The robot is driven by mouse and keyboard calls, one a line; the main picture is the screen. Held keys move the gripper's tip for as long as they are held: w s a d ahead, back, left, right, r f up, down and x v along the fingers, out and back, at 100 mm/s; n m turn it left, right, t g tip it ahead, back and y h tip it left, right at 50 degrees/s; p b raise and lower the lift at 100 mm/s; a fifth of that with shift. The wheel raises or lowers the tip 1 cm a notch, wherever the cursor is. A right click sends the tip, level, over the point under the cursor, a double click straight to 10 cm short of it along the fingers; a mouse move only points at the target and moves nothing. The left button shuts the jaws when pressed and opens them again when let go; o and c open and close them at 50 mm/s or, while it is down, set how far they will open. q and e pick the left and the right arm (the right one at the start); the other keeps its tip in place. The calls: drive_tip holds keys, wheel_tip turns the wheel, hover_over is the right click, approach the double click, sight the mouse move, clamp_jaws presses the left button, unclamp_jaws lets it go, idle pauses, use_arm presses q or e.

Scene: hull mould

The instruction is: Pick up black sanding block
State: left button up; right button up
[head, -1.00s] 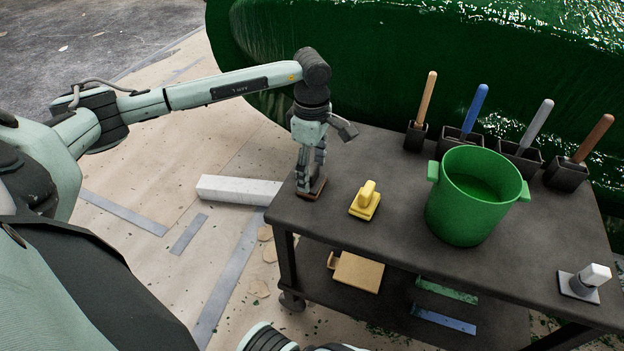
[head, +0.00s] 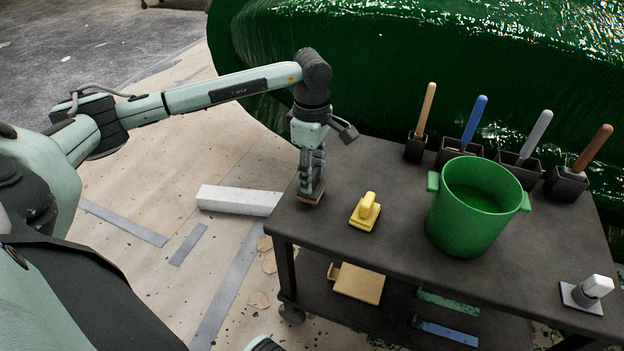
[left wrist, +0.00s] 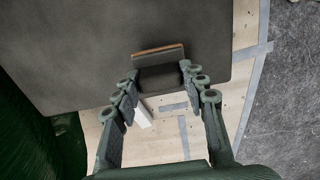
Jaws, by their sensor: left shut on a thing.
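The black sanding block (head: 311,199) has an orange-brown underside edge. It is at the left end of the dark cart top (head: 400,215), low over or on the surface; I cannot tell if there is a gap. My left gripper (head: 312,186) points down and is shut on its dark handle. In the left wrist view the block (left wrist: 158,54) shows ahead of the fingertips (left wrist: 160,80), with the handle between them. The gripper partly hides the block in the head view. My right gripper is not in view.
A yellow sanding block (head: 365,211) sits just right of my left gripper. A green bucket (head: 474,212) stands further right. Several handled tools in black holders line the back edge by the green hull (head: 400,60). A white bar (head: 238,200) lies on the floor left of the cart.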

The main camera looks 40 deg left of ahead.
use_arm(q)
drive_tip(key=r, duration=0.1)
drive_tip(key=s+r, duration=0.1)
drive_tip(key=shift+r, duration=0.35)
drive_tip(key=s+r+b, duration=0.1)
drive_tip(key=s+r, duration=0.5)
drive_tip(key=s, duration=0.4)
drive_tip(key=shift+s+r, duration=0.2)
drive_tip(key=shift+s, duration=0.2)
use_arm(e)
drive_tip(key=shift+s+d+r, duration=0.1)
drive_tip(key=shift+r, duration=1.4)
